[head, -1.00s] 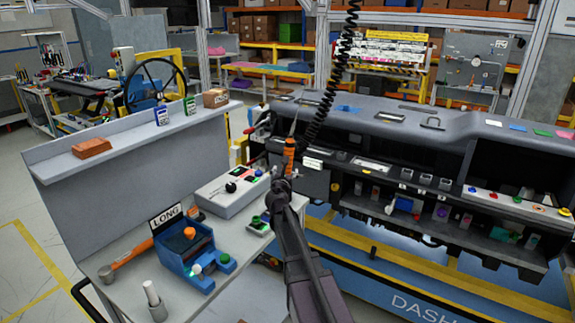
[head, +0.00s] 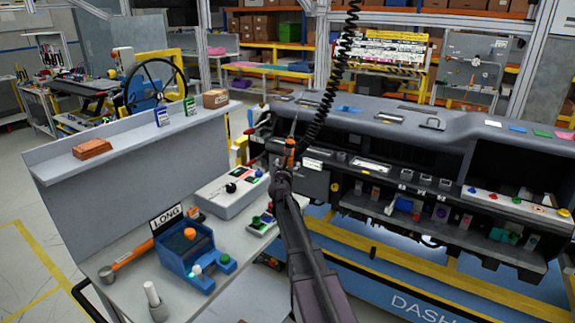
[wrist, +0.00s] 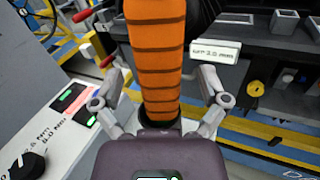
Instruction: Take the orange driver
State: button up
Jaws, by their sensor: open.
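The orange driver (head: 291,150) hangs upright below a black coiled cord, in front of the dashboard module. In the wrist view its orange body (wrist: 157,50) with dark bands fills the upper middle. My gripper (head: 283,150) is at the driver in the head view. In the wrist view my gripper (wrist: 158,85) is open, with one finger on each side of the orange body. Gaps show between the fingers and the driver. The driver's lower end is hidden behind my gripper's palm.
A small white label (wrist: 217,50) is close to the right finger. A grey control box (head: 232,190) stands on the bench to the left, with a blue fixture (head: 187,253) nearer. The dashboard module (head: 450,135) stretches behind and to the right. A shelf (head: 130,140) rises at the left.

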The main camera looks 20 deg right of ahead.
jog(key=shift+w+d, duration=0.35)
jog(key=shift+w, duration=0.3)
jog(key=shift+c, duration=0.2)
grip_shut()
